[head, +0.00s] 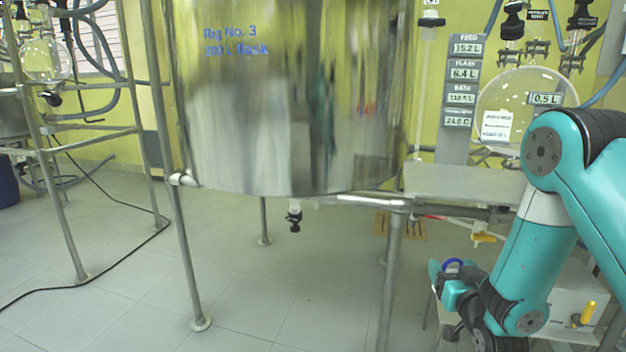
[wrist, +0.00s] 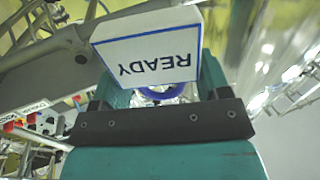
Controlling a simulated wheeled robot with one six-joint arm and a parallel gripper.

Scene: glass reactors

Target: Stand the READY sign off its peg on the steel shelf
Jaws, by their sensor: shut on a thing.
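The READY sign (wrist: 148,48) is a white plate with a blue border, and its lettering reads upside down in the wrist view. My gripper (wrist: 162,90) is shut on the sign's blue lower part (wrist: 158,95), between its two teal fingers. In the head view my gripper (head: 452,286) is low at the right, below the steel shelf (head: 465,182), with a small blue part of the sign (head: 453,263) showing at it. The plate's face cannot be made out there. The shelf looks bare where it shows; my arm hides its right end. I cannot make out the peg.
A large steel vessel (head: 290,100) on pipe legs fills the middle, left of the shelf. A display column (head: 458,100) and a round glass flask (head: 515,110) stand behind the shelf. A pipe rail (head: 450,208) runs below the shelf. Open tiled floor (head: 250,300) lies in front.

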